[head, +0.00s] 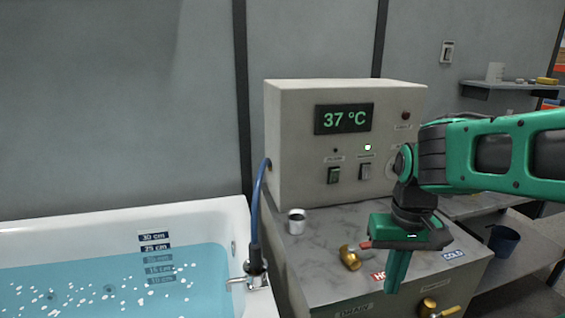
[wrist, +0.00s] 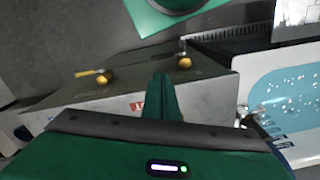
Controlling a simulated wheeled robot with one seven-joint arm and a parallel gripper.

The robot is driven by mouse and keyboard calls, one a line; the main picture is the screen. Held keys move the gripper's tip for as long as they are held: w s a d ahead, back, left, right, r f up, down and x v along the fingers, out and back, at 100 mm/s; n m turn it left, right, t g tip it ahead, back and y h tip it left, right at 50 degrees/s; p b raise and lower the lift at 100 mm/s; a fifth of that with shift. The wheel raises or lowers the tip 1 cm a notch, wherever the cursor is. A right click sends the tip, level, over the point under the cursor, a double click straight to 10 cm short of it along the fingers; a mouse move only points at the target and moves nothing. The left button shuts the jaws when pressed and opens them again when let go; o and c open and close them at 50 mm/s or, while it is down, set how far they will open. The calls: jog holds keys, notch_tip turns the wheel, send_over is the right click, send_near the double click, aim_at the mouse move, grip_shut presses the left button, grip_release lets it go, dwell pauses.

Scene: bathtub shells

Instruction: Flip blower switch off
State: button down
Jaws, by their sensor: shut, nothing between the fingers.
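A beige control box (head: 290,140) stands on the grey counter behind the tub and shows 37 °C. The lamp above the grey switch glows white; the lamp above the green switch is dark. My gripper (head: 394,289) points down in front of the counter, right of and below both switches, touching neither. Its fingers are together and empty; they also show in the wrist view (wrist: 161,80), where neither switch is visible.
A brass valve (head: 349,258) sits beside the HOT label (head: 377,276), left of my gripper. Another brass valve (head: 432,308) is at lower right. A metal cup (head: 296,222) stands near the box. The water-filled tub (head: 225,215) and blue hose (head: 257,210) are left.

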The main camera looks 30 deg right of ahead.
aim_at(366, 172)
jog(key=w+d+r+m+h, duration=0.1)
jog(key=w+d+r+m, duration=0.1)
jog(key=w+d, duration=0.1)
jog(key=w+d+r+m+t+h, duration=0.1)
jog(key=w+d+r+m, duration=0.1)
jog(key=w, duration=0.3)
jog(key=w+d+r+m+t, duration=0.1)
jog(key=w+d+r+m, duration=0.1)
jog(key=w+d+r, duration=0.1)
jog(key=shift+w+d+h, duration=0.4)
jog(key=shift+w+d, duration=0.05)
jog(key=shift+w, duration=0.2)
jog(key=w+d+r+m+t+h, duration=0.2)
jog(key=w+d+r+m+h, duration=0.1)
jog(key=w+d+r+m, duration=0.65)
jog(key=w+d+f+n, duration=0.2)
jog(key=w+d+f, duration=0.1)
jog(key=w+f, duration=0.6)
jog(key=shift+d+f+n, duration=0.3)
jog(key=shift+f+n, duration=0.05)
jog(key=shift+f, duration=0.2)
